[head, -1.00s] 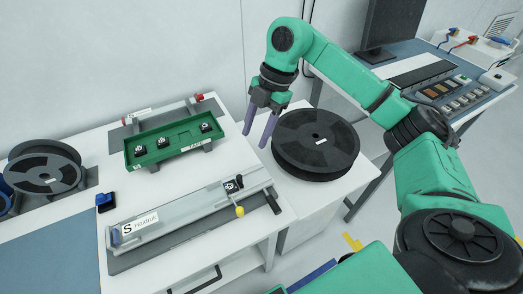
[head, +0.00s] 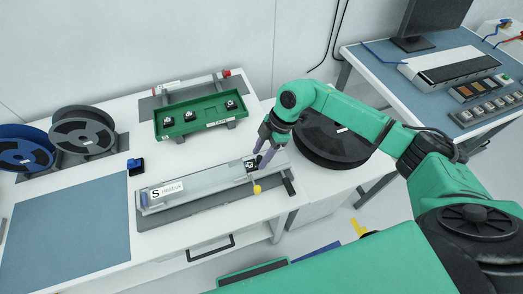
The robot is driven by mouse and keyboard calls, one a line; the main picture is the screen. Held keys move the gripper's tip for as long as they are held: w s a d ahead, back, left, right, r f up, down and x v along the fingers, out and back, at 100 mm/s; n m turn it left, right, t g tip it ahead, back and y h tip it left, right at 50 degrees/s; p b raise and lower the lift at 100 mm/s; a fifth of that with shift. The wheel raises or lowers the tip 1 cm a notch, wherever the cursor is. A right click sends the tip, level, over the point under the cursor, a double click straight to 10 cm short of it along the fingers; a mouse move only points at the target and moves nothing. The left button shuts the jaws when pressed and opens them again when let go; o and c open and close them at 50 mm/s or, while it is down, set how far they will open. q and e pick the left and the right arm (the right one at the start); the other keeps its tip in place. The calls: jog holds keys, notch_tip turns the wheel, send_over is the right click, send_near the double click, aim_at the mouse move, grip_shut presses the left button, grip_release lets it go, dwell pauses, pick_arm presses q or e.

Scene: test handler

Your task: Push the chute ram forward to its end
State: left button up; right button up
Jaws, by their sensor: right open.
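The chute (head: 212,188) is a long grey channel on a dark base on the white table, with a white label at its left end. Near its right end sits a small dark block with a white marking (head: 250,167). A yellow knob (head: 257,189) sticks out at the front there; I take it as the ram's handle. My right gripper (head: 260,163), with purple fingers, points down over the chute's right end beside the block. Its fingers are apart; whether they touch anything I cannot tell. My left gripper is not in view.
A green tray (head: 203,130) with several small dark parts stands behind the chute. A black reel (head: 325,140) lies to the right, behind my right arm. A grey reel (head: 84,137) and a blue reel (head: 22,150) stand at the left. A blue mat (head: 72,235) is bare.

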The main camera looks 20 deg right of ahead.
grip_shut()
dwell(1.4)
